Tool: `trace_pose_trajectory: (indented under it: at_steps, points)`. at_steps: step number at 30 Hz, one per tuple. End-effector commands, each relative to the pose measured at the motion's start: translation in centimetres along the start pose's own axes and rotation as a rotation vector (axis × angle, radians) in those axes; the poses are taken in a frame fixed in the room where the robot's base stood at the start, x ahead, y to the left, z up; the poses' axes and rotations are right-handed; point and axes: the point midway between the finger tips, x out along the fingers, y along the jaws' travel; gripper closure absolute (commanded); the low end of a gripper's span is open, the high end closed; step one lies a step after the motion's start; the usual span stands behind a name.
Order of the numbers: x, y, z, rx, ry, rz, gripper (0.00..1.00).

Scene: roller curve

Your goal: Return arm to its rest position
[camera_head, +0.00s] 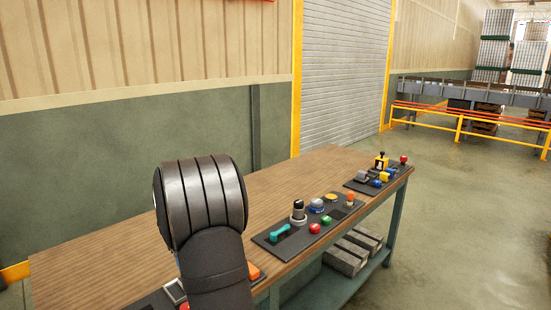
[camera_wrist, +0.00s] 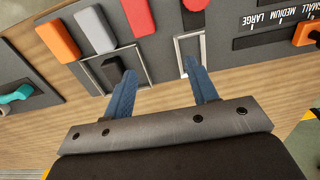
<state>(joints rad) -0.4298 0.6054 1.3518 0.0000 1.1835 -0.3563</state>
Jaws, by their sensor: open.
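My gripper (camera_wrist: 158,92) shows in the wrist view with two blue fingers spread apart and nothing between them. The fingers are over the front part of a dark control panel (camera_wrist: 165,42), near two light square frames. I cannot tell whether the fingertips touch the panel. In the head view my arm's dark, ribbed link stands in front of the wooden workbench (camera_head: 120,262) and hides part of it. The gripper itself is hidden in that view.
The wrist view shows orange (camera_wrist: 57,42), grey (camera_wrist: 95,32) and red (camera_wrist: 138,16) blocks on the panel. In the head view, a middle panel (camera_head: 272,240) and a far panel (camera_head: 362,187) carry several knobs and buttons. The bench's back left is clear.

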Motion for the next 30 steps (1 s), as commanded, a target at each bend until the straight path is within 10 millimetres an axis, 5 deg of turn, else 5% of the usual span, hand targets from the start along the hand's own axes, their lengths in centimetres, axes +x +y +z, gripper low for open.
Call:
trace_pose_trajectory:
  at_steps: [13,21,30]
  points:
    - [4.9,-5.0,-5.1,-0.001,-0.003,-0.001,0.47]
    - [7.3,-4.9,-5.2,0.001,0.000,0.000,0.47]
    - [7.5,-4.9,-5.1,0.001,0.000,0.001,0.47]
